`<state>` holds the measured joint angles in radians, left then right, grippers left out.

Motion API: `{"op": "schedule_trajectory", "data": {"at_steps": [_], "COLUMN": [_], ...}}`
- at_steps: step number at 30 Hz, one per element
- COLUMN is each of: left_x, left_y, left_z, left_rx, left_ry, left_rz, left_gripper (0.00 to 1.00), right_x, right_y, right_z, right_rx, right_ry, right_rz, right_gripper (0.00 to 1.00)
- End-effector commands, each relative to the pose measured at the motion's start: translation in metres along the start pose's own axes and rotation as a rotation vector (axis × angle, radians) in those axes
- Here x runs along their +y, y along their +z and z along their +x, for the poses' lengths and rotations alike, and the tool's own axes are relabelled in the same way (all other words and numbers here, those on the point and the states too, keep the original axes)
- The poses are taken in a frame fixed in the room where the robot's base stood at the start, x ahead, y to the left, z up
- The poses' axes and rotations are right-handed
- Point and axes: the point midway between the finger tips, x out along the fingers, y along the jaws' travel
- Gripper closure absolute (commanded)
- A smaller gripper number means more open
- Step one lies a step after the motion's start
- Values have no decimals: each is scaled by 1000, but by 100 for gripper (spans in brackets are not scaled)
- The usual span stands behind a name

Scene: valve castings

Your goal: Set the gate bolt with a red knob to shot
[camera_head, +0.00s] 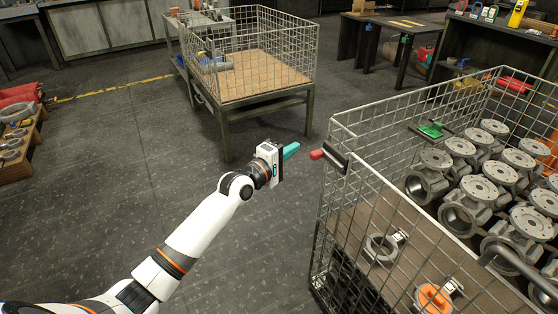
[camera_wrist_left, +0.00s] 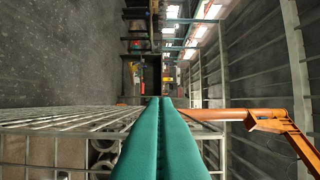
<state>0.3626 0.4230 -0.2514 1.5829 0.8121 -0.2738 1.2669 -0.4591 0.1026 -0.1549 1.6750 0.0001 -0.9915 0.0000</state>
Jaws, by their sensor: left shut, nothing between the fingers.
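The gate bolt's red knob (camera_head: 317,154) sticks out to the left from the upper left corner of the near wire cage (camera_head: 330,185). Its dark metal bolt body (camera_head: 336,158) is on the cage's corner by the top rail. My left gripper (camera_head: 291,150) has teal fingers, shut and empty, pointing right. In the head view its tips are just left of the knob, with a small gap between them. The shut fingers (camera_wrist_left: 160,130) fill the lower middle of the left wrist view, where I cannot make out the knob. My right gripper is not in view.
The near cage holds several grey valve castings (camera_head: 480,190) and an orange-capped part (camera_head: 434,297). A second wire cage on a stand (camera_head: 262,100) is behind my left gripper. Open floor (camera_head: 110,170) lies left of the cages. A wooden rack (camera_head: 18,150) is at the far left.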

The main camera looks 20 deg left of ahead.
Motion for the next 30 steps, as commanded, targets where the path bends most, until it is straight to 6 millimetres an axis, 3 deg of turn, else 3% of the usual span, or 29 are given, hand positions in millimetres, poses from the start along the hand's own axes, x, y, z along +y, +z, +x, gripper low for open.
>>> {"op": "schedule_trajectory", "data": {"at_steps": [3, 12, 28, 30], "left_x": [0, 0, 0, -1], "left_y": [0, -33, -38, -38], "left_z": [20, 5, 3, 3], "left_rx": [-1, 1, -1, -1], "left_ry": [-2, 1, 1, 1], "left_rz": [1, -2, 0, 0], "left_gripper": [100, 100, 100, 100], "right_x": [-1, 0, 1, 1], "right_y": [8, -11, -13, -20], "right_z": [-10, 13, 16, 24], "right_rx": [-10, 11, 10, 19], "right_ry": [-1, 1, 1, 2], "right_rz": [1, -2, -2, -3], "right_gripper": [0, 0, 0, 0]}}
